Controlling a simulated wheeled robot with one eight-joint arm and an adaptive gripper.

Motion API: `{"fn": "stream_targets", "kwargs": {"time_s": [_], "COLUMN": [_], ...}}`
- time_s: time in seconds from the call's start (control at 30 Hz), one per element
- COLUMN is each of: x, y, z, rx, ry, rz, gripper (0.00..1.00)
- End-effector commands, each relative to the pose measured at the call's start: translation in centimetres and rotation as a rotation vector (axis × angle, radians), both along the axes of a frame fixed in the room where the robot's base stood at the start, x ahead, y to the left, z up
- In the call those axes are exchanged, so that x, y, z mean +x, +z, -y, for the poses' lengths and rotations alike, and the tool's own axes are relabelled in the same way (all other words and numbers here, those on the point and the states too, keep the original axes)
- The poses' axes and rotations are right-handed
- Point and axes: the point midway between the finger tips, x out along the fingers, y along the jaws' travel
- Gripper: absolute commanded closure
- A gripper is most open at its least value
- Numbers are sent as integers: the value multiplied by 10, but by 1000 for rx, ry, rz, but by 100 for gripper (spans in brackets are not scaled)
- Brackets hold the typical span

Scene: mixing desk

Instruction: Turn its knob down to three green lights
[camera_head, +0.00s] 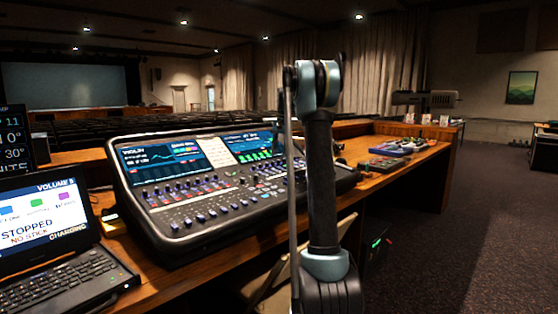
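The mixing console (222,233) stands on the wooden desk, with rows of small knobs and faders and two lit screens. Its right screen (252,148) shows a row of green bars, too small to count. A dark unit (374,262) with small green lights (377,242) sits low under the desk, right of my arm; no knob can be made out on it. My arm rises in front of the console's right part and hides some of it.
A laptop (68,285) reading "STOPPED" and "NO STICK" is at the lower left, with a dark display (14,140) behind it. Small devices (400,147) lie on the desk at right. A chair (272,290) stands below the desk edge. Carpet (470,220) at right is clear.

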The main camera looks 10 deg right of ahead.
Motion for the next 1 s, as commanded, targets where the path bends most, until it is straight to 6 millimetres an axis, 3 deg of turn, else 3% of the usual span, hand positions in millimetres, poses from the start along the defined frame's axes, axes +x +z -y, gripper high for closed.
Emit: {"fn": "stream_targets", "kwargs": {"time_s": [0.2,0.43,1.0], "x": [-4,-6,-7], "y": [43,73,82], "z": [4,7,8], "rx": [0,0,0], "ry": [0,0,0], "rz": [0,0,0], "gripper": [66,66,66]}}
